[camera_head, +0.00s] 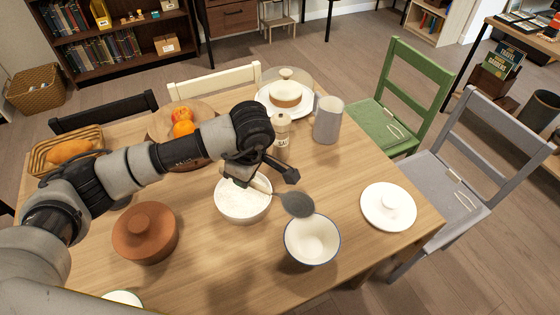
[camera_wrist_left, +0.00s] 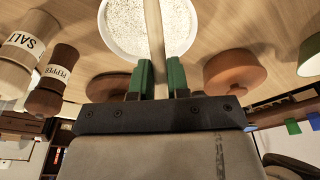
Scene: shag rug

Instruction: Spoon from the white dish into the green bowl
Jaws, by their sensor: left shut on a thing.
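My left gripper (camera_head: 262,177) is shut on the pale handle of a spoon (camera_head: 298,204). The handle (camera_wrist_left: 154,40) runs between the green finger pads in the wrist view. The spoon's dark grey head points right, beyond the rim of the white dish (camera_head: 226,212); no white stuff shows on it. The dish holds white grains (camera_wrist_left: 122,20) and stands below the gripper. A bowl with a white top (camera_head: 122,298) is cut off at the bottom left in the head view; its green outside (camera_wrist_left: 312,88) shows in the wrist view. My right gripper is out of view.
A white, dark-rimmed bowl (camera_head: 312,240) stands in front of the spoon head. A brown lidded pot (camera_head: 146,232) is left of the dish. A salt shaker (camera_head: 281,130), a grey mug (camera_head: 328,120) and a white lid (camera_head: 388,206) stand behind and to the right.

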